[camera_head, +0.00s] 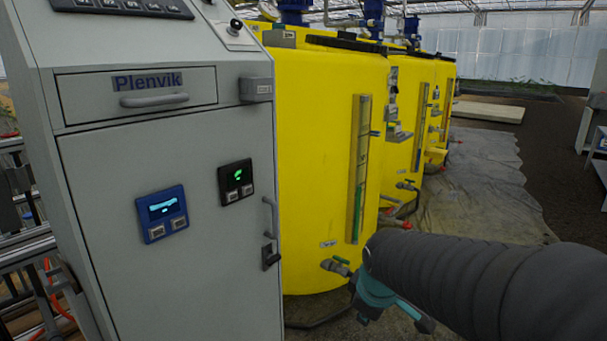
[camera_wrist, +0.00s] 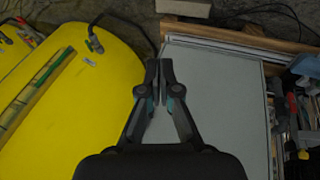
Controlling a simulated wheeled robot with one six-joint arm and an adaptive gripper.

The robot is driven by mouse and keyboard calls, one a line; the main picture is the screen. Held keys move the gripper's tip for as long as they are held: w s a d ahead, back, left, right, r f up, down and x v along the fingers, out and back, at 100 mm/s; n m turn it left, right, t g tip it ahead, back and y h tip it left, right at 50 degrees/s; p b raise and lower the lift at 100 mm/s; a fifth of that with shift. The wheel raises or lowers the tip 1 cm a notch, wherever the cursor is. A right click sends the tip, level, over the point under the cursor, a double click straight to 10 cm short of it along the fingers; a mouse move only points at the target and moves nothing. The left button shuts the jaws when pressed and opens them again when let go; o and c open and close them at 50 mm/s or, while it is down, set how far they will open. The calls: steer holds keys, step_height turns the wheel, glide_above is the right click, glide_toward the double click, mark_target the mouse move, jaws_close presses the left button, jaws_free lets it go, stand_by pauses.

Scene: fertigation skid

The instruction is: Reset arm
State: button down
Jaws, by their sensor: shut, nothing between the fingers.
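My arm (camera_head: 480,285) in its dark ribbed sleeve reaches in from the lower right of the head view. Its end, with teal parts, hangs in front of the lower part of the nearest yellow tank (camera_head: 310,150). The fingertips cannot be made out there. In the wrist view my gripper (camera_wrist: 159,70) is shut and empty, its two fingers close together. Behind the fingers are the yellow tank (camera_wrist: 75,110) on the left and a flat grey surface (camera_wrist: 215,105) on the right.
A grey cabinet (camera_head: 160,250) marked Plenvik, with a drawer, two small displays and a door handle, stands at the left. More yellow tanks (camera_head: 440,95) stand in a row behind the first. Dark floor (camera_head: 545,150) lies open at the right.

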steer(key=s+d+r+m, duration=0.1)
steer(key=s+d+m, duration=0.1)
steer(key=s+m, duration=0.3)
steer(key=s+d+r+m+t, duration=0.1)
steer(key=s+m, duration=0.4)
steer(key=s, duration=0.7)
steer(key=shift+d+r+m, duration=0.3)
steer(key=shift+d+r, duration=0.05)
steer(key=shift+r, duration=0.45)
steer(key=c, duration=1.9)
jaws_free()
